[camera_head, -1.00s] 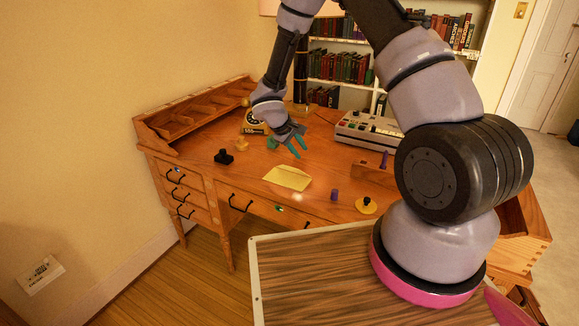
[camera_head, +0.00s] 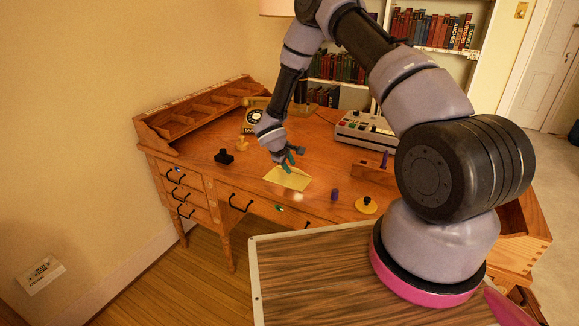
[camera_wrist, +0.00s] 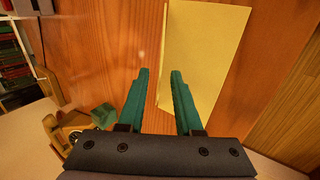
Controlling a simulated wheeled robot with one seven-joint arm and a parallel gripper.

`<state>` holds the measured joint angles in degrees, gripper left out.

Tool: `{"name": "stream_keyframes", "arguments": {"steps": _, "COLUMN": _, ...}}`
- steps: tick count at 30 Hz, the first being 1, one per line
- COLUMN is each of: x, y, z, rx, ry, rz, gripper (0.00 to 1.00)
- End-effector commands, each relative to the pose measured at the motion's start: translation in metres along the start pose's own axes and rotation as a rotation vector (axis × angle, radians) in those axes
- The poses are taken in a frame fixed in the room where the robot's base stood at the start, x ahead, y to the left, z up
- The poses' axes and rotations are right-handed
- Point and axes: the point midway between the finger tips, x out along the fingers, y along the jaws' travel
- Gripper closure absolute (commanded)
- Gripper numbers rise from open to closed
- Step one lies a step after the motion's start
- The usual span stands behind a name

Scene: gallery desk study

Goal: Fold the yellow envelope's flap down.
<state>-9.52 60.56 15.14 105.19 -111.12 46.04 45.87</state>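The yellow envelope (camera_head: 287,181) lies on the wooden desk near its front edge. In the wrist view its flat body (camera_wrist: 212,45) fills the upper middle. A narrow strip, apparently the flap (camera_wrist: 163,75) seen nearly edge-on, runs along its left side, so it looks raised. My gripper (camera_head: 289,162) is at the envelope's far edge, low over the desk. In the wrist view its two teal fingers (camera_wrist: 160,72) are apart with nothing held. The strip shows between them; the right finger overlaps the envelope and the left is over bare wood. I cannot tell whether they touch.
A black stamp-like object (camera_head: 224,157) and a small yellow piece (camera_head: 242,144) stand left of the envelope. A purple cylinder (camera_head: 335,194) and a yellow disc (camera_head: 366,205) are to its right.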

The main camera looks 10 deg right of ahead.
Motion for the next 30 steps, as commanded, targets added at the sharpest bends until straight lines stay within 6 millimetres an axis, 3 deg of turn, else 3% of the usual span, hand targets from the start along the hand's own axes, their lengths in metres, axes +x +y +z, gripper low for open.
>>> {"name": "stream_keyframes", "arguments": {"steps": 9, "x": 0.0037, "y": 0.0002, "z": 0.0001, "rx": 0.000, "ry": 0.000, "rz": 0.000, "gripper": 0.66}}
{"name": "stream_keyframes", "arguments": {"steps": 10, "x": 0.0036, "y": 0.0002, "z": 0.0001, "rx": 0.000, "ry": 0.000, "rz": 0.000, "gripper": 0.74}}
{"name": "stream_keyframes", "arguments": {"steps": 12, "x": 0.0035, "y": 0.0002, "z": 0.0001, "rx": 0.000, "ry": 0.000, "rz": 0.000, "gripper": 1.00}}
{"name": "stream_keyframes", "arguments": {"steps": 30, "x": 0.0033, "y": 0.0001, "z": 0.0001, "rx": 0.001, "ry": 0.000, "rz": 0.000, "gripper": 1.00}}
